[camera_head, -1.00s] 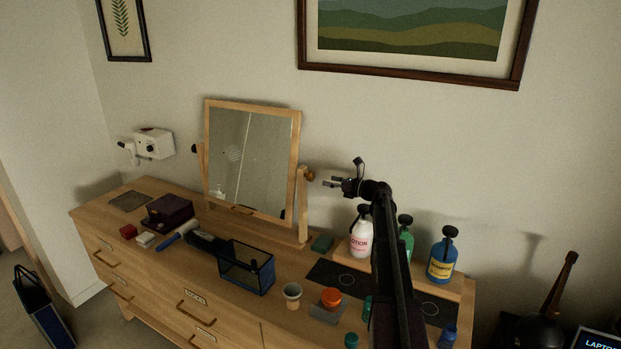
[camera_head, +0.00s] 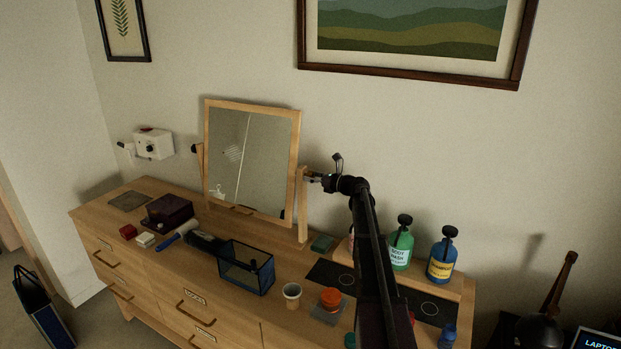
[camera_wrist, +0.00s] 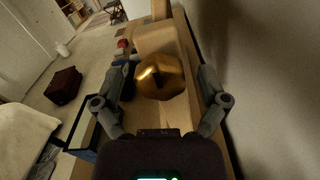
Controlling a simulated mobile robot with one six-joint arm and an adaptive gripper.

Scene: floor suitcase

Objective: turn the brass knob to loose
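In the head view my gripper (camera_head: 311,177) is at the upper part of the mirror's right post (camera_head: 302,205) and hides the knob. The wood-framed mirror (camera_head: 243,160) stands tilted on the dresser. I cannot tell the knob's tight or loose setting.
The dresser (camera_head: 225,312) holds a black mesh basket (camera_head: 247,270), a cup (camera_head: 292,295) and an orange-lidded jar (camera_head: 330,298). Green (camera_head: 401,247) and blue (camera_head: 442,258) pump bottles stand on a riser right of my arm. The wall is close behind.

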